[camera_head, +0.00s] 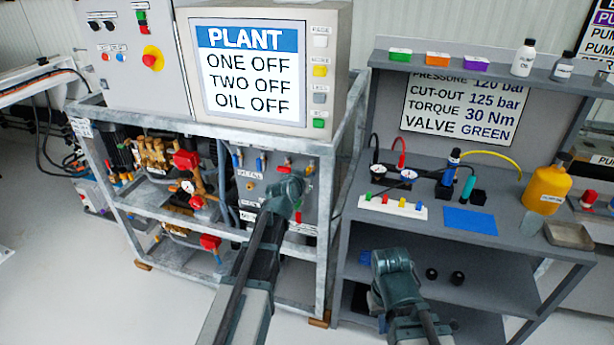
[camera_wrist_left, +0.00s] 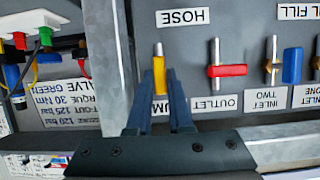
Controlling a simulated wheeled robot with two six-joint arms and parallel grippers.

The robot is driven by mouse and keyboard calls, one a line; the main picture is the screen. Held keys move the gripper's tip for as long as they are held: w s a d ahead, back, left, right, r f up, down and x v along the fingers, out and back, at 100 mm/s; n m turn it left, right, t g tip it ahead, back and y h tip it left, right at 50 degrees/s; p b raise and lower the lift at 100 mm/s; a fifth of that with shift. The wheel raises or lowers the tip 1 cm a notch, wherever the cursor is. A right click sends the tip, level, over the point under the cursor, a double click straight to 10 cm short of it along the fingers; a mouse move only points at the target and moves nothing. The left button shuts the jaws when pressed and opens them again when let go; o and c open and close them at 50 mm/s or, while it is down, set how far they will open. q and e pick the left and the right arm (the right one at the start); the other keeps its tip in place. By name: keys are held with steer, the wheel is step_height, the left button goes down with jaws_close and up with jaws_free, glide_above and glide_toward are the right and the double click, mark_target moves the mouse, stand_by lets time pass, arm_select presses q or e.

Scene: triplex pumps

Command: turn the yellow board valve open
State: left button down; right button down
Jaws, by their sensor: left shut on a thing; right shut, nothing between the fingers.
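The yellow board valve (camera_wrist_left: 160,75) shows in the left wrist view on the grey board, its handle standing upright in the picture, roughly in line with the thin stem above it. My left gripper (camera_wrist_left: 163,100) is shut on this handle, with a finger on each side. In the head view my left gripper (camera_head: 291,188) reaches to the right part of the board (camera_head: 246,190) and covers part of it. My right gripper (camera_head: 389,262) is shut and empty in front of the grey bench's lower part.
A red outlet valve (camera_wrist_left: 227,70) sits crosswise beside the yellow one, and a blue inlet valve (camera_wrist_left: 292,65) farther along. A galvanised frame post (camera_head: 325,235) stands close right of my left gripper. The bench (camera_head: 415,172) holds gauges, bottles and a blue mat (camera_head: 470,221).

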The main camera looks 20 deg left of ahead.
stand_by(0.4)
arm_select(q)
steer(key=c, duration=0.8)
jaws_free()
steer(key=p+v, duration=0.5)
steer(key=v, duration=0.9)
steer(key=shift+w, duration=0.1)
